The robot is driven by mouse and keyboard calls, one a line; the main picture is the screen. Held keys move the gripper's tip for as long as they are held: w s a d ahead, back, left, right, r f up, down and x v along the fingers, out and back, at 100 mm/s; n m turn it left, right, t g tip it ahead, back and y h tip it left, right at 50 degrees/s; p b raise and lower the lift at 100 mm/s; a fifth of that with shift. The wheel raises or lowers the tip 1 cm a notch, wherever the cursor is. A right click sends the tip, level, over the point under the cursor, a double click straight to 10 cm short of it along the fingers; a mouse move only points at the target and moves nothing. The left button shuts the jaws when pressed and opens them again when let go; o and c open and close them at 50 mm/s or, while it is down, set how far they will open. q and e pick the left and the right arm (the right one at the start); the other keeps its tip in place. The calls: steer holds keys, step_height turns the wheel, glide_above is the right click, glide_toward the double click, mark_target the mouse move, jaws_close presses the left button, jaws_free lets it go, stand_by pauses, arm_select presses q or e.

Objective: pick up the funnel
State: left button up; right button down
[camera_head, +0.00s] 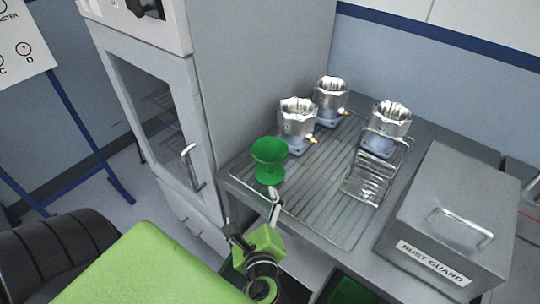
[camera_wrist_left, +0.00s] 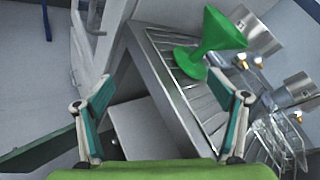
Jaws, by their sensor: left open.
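The green funnel (camera_head: 269,161) stands upright near the left front of the ribbed metal worktop. In the left wrist view the funnel (camera_wrist_left: 213,42) shows at upper right, beyond the fingers. My left gripper (camera_head: 274,205) is at the worktop's front edge, just in front of the funnel and apart from it. In the left wrist view my left gripper (camera_wrist_left: 168,108) is open, with its two fingers wide apart and nothing between them. My right gripper is not in view.
Several silver machined housings (camera_head: 297,124) on blue-grey bases stand behind the funnel. A grey box marked RUST GUARD (camera_head: 447,215) fills the right side. A tall cabinet (camera_head: 165,110) stands left. The worktop's front middle (camera_head: 320,215) is clear.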

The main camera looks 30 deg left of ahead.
arm_select(q)
steer(key=w+d+r+m+t+y, duration=0.1)
steer(key=w+d+r+m+t, duration=0.25)
steer(key=r+m, duration=0.4)
steer(key=p, duration=0.3)
glide_toward(270, 149)
steer(key=x, duration=0.4)
steer(key=shift+w+a+m+t, duration=0.25)
steer(key=shift+w+a+m, duration=0.1)
steer(key=shift+a+m, duration=0.1)
steer(key=shift+w+a, duration=0.15)
steer(key=shift+w, duration=0.15)
steer(key=p+x, duration=0.2)
steer(key=x, duration=0.1)
steer(key=shift+w+a+f, duration=0.1)
steer(key=shift+w+a, duration=0.05)
steer(key=shift+w, duration=0.15)
steer(key=shift+w+a+f, duration=0.15)
steer(key=shift+w+a, duration=0.15)
steer(key=shift+w, duration=0.05)
steer(key=c, duration=1.2)
